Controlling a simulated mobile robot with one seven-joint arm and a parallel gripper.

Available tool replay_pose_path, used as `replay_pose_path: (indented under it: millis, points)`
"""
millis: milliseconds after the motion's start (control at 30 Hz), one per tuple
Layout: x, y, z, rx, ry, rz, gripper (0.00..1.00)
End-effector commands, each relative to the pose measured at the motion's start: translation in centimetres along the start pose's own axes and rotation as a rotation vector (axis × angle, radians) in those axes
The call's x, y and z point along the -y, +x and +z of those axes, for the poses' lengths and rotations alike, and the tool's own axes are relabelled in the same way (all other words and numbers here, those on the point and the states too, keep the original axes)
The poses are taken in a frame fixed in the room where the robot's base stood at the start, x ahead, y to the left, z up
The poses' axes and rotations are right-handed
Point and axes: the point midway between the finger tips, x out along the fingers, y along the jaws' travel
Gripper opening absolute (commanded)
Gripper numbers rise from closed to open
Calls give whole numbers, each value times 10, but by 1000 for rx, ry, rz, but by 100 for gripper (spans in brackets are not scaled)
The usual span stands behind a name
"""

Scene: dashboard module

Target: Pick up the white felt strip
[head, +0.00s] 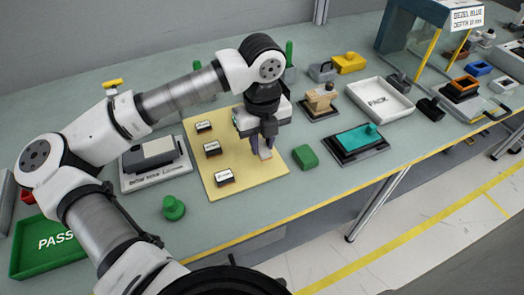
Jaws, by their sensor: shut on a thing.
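My gripper (266,148) points down over the right part of a pale yellow board (245,182). It is shut on a small pale piece, which looks like the white felt strip (265,154). The fingers hide much of the strip, and I cannot tell whether it touches the board. Several small dark blocks with white labels, such as the front one (224,177), stand in a column on the left of the board.
A green block (305,156) lies just right of the board. A teal piece on a dark base (358,141) and a white PACK tray (380,99) are farther right. A scale (155,175) and a green knob (173,208) are left. Bench is bare in front.

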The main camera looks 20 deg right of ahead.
Motion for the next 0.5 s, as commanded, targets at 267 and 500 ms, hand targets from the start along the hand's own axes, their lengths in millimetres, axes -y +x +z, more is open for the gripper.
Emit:
replay_pose_path:
  millis: [267,500]
  points:
    - [0,-79,0,8,-2,0,1]
    - [1,-135,0,4,-1,-1,1]
